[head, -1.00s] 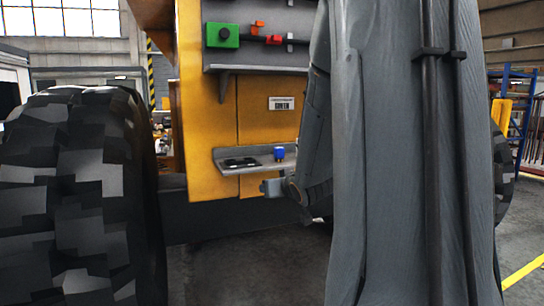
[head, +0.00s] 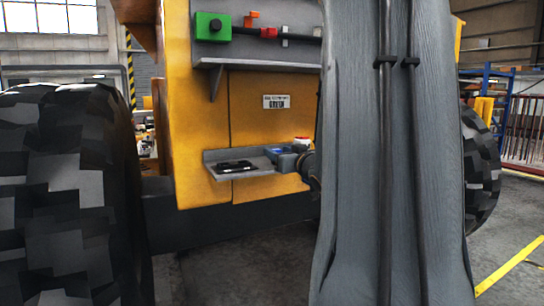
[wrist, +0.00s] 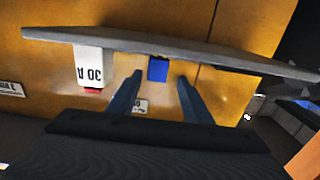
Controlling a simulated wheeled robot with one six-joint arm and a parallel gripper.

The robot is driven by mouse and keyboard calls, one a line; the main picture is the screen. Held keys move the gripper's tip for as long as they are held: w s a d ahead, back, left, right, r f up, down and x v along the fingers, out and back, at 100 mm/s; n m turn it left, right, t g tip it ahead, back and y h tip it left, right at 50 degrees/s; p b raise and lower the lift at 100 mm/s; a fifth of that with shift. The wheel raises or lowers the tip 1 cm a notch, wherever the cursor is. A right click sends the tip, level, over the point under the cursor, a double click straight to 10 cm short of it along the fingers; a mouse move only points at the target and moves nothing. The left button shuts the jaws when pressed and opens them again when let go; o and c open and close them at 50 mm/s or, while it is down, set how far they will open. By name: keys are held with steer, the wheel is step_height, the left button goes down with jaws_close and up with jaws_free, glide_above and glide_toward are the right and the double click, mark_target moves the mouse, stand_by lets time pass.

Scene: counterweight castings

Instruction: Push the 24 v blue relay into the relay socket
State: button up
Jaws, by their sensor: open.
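The blue relay (head: 277,149) stands on the right part of the low grey shelf, partly hidden by my gripper (head: 283,158). In the wrist view, which looks upside down, the blue relay (wrist: 158,69) is against the shelf, between my two open fingertips (wrist: 160,76), with a gap showing on each side. Its marking cannot be read. Flat black parts (head: 236,167) lie on the shelf left of my gripper; the relay socket may be among them, but I cannot tell which one it is.
A white block marked 30 A (wrist: 88,62), with a red end, stands close beside the relay. The low shelf (head: 215,174) juts from a yellow panel (head: 200,120). An upper shelf (head: 260,64) is above, with a green box (head: 212,27). A large tyre (head: 70,200) stands at left.

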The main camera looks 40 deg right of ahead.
steer(key=shift+d+f+p+x, duration=0.15)
steer(key=shift+p+x, duration=0.5)
steer(key=shift+x, duration=1.05)
steer(key=shift+d+f+p+x, duration=0.15)
steer(key=shift+p+x, duration=0.5)
steer(key=shift+x, duration=1)
steer(key=shift+r, duration=0.1)
steer(key=c, duration=1.1)
steer(key=shift+s, duration=0.1)
steer(key=shift+c, duration=0.2)
step_height(320, 180, up, 9)
steer(key=b, duration=0.2)
steer(key=w+a+p, duration=0.3)
steer(key=a+p, duration=0.6)
steer(key=a, duration=0.1)
steer(key=shift+w+a+p, duration=0.2)
steer(key=shift+w+p, duration=0.1)
steer(key=shift+p, duration=0.05)
